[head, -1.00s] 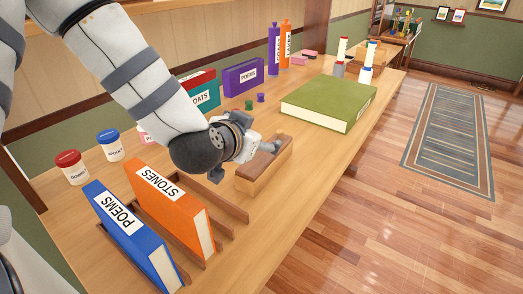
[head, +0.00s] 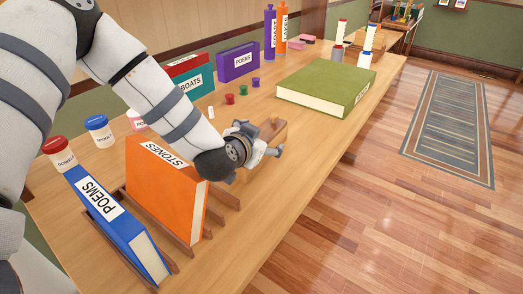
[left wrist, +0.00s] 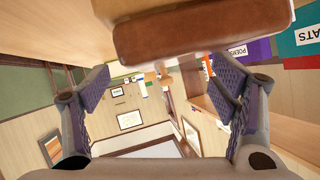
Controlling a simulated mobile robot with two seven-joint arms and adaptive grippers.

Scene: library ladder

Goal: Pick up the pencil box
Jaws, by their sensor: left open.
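The pencil box, a long brown wooden box (head: 273,129), lies on the table in the middle of the head view, partly hidden by my left gripper. Its brown leather-like side also fills the top middle of the left wrist view (left wrist: 195,28). My left gripper (head: 262,143) is at the box's near end, toward the table's right edge. In the left wrist view the open, empty fingers (left wrist: 162,88) stand apart, with the box above the gap between them. I cannot tell whether they touch it. My right gripper is not in view.
On the table (head: 270,215), an orange book (head: 165,190) and a blue book (head: 120,230) stand in a wooden rack near my arm. A large green book (head: 325,90) lies beyond the box. The floor at right is clear.

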